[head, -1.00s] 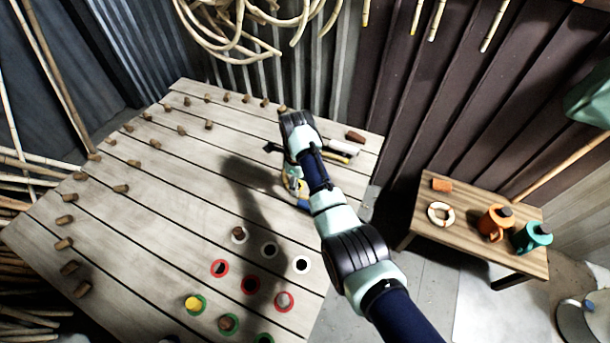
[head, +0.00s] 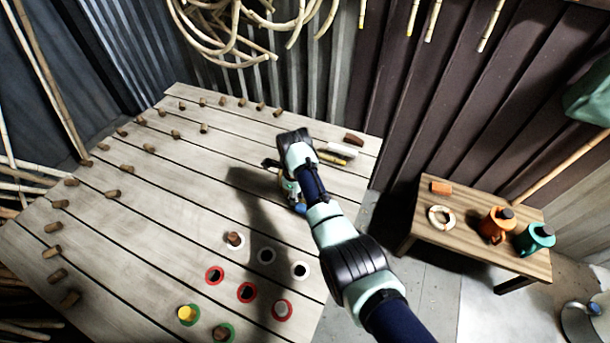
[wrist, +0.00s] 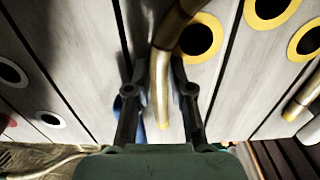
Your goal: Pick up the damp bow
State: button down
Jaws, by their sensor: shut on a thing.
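The bow, a tan, bent rattan piece (wrist: 162,85), shows in the wrist view. It runs between the two fingers of my gripper (wrist: 163,101) and curves away at the top. The fingers are shut on it, one on each side. Its upper part passes beside a yellow-ringed hole (wrist: 201,38). In the head view my gripper (head: 287,190) is low over the right part of the pegboard table (head: 190,210), largely hidden by my wrist, and the bow cannot be made out there. I cannot tell whether the bow touches the boards.
Wooden pegs (head: 150,148) line the table's left and back. Red-ringed holes (head: 246,292) lie in front. A brown block (head: 354,139) and a pale rod (head: 342,149) lie behind my wrist. A side bench (head: 480,235) holds orange (head: 496,225) and teal (head: 533,238) mugs.

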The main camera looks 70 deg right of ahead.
notch_tip(320, 180, up, 20)
jog(key=p, duration=0.8)
